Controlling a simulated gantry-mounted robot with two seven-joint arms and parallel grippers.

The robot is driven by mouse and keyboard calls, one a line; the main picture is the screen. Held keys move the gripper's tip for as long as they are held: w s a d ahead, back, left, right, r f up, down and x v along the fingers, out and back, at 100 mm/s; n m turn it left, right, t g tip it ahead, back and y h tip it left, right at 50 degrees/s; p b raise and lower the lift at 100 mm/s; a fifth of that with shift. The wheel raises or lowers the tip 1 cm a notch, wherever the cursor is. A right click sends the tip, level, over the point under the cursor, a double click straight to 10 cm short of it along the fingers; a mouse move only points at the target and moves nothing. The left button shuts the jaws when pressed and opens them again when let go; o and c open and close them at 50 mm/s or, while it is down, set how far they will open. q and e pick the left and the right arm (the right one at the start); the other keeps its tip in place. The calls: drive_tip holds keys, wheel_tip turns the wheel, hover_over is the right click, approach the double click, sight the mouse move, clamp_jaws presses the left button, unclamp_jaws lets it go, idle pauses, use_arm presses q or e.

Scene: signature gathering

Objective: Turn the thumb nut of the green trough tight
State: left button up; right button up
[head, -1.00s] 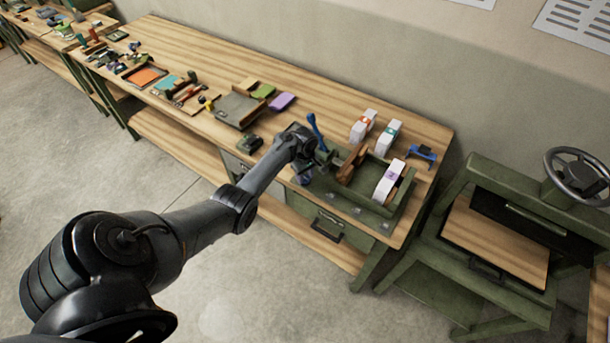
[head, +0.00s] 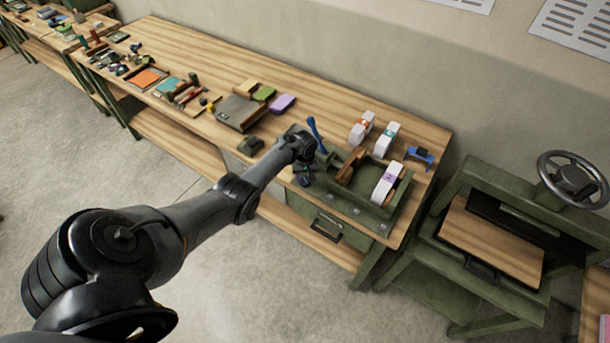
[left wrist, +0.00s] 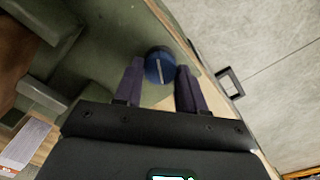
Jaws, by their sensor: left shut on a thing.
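The green trough (head: 372,212) stands at the right end of the long workbench.
A blue lever (head: 315,130) rises beside my wrist. Two white blocks (head: 386,138) and a blue tool (head: 420,155) stand behind the trough. A green press with a handwheel (head: 572,178) stands at the right.

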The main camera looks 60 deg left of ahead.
use_arm(q)
drive_tip(key=m, duration=0.5)
drive_tip(key=shift+r+m+p, duration=0.1)
drive_tip(key=shift+m+p, duration=0.2)
drive_tip(key=m, duration=0.3)
drive_tip(key=shift+w+m, duration=0.1)
drive_tip(key=shift+m, duration=1.6)
drive_tip(key=o, duration=1.1)
drive_tip(key=shift+c, duration=0.2)
